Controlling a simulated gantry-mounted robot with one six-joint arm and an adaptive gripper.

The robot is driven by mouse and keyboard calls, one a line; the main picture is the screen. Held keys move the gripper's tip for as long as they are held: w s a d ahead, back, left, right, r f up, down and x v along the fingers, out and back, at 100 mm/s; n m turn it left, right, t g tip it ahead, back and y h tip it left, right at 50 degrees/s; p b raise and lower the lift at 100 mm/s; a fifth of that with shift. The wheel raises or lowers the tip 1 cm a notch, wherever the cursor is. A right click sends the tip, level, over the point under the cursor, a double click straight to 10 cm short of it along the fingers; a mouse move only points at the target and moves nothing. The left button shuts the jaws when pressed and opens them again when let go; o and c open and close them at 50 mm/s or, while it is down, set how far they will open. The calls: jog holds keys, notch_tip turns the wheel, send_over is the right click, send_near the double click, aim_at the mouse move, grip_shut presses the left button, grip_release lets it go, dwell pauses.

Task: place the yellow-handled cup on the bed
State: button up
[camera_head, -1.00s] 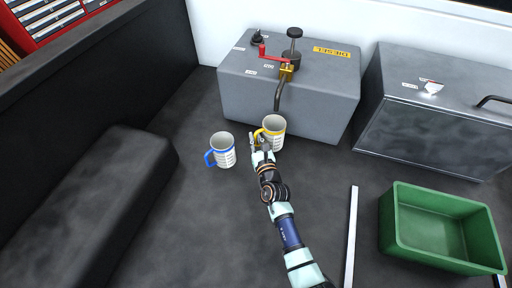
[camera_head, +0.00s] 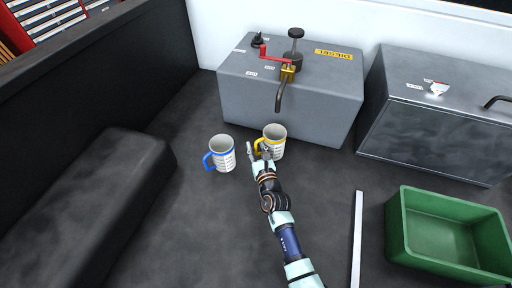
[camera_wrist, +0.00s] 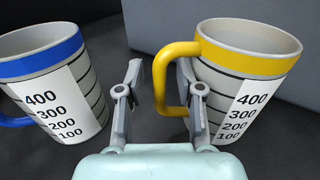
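The white cup with yellow handle and rim (camera_head: 277,146) stands upright, apparently on the dark bed (camera_head: 225,225), in front of the grey tank. In the wrist view the yellow-handled cup (camera_wrist: 245,75) is at the right, its handle toward me. My gripper (camera_head: 259,150) is at the handle side of this cup. In the wrist view my gripper's fingers (camera_wrist: 161,85) are apart, one on each side of the yellow handle, with gaps visible. The cup's base is partly hidden by a finger.
A blue-handled cup (camera_head: 224,155) stands close to the left, also in the wrist view (camera_wrist: 55,85). The grey tank (camera_head: 310,105) is just behind. A metal box (camera_head: 425,140), green crate (camera_head: 397,235) and white strip (camera_head: 357,240) lie to the right. The front bed is clear.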

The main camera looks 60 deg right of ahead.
jog(key=shift+s+a+r, duration=0.15)
jog(key=shift+r, duration=0.1)
jog(key=p+v, duration=0.2)
jog(key=v, duration=0.9)
jog(key=shift+s+a+f+p, duration=0.1)
jog(key=shift+s+a+p, duration=0.15)
jog(key=shift+p, duration=0.1)
